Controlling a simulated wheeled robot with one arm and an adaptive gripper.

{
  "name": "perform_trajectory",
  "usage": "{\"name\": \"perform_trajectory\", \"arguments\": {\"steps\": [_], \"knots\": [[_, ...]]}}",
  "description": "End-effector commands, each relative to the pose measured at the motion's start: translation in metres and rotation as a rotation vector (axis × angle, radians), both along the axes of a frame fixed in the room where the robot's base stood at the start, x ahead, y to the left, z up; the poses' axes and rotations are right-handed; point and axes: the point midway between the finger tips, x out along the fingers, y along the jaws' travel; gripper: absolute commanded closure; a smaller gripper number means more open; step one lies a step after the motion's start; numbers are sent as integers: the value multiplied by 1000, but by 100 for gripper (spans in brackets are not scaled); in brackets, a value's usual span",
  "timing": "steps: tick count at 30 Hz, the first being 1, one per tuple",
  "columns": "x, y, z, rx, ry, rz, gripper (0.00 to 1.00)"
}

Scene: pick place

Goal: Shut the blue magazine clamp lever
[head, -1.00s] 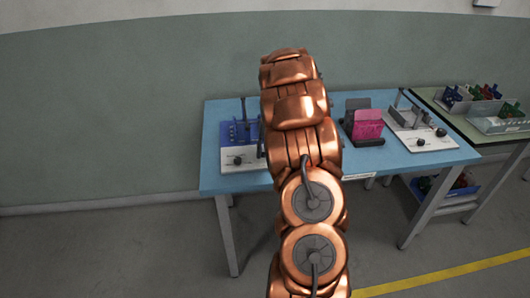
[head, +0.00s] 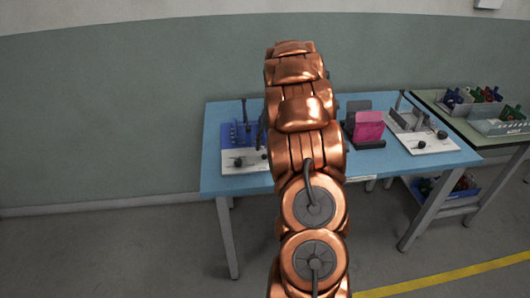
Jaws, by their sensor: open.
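The blue magazine (head: 228,136) stands on a white base plate (head: 232,168) at the left of the blue table. A thin dark upright piece (head: 244,110) rises at the magazine; I take it for the clamp lever, standing up, but it is too small to be sure. A dark slanted part beside my arm, at the magazine's right, cannot be made out clearly. My copper arm covers the right part of this fixture. My gripper is hidden behind the arm, so its place relative to the lever does not show.
The blue table (head: 212,182) also holds a pink magazine (head: 369,127) in a dark stand and a second white fixture (head: 428,142) at the right. A green-topped table (head: 455,124) with bins of coloured parts adjoins it. The table's left edge is clear.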

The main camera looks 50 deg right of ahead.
Motion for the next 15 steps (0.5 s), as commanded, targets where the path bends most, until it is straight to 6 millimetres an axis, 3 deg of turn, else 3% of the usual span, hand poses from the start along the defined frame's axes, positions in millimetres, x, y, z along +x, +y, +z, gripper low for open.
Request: {"name": "perform_trajectory", "arguments": {"steps": [9,15], "knots": [[-6,-9,57,-1,-4,-1,53],[-9,-10,74,3,2,1,53]]}}
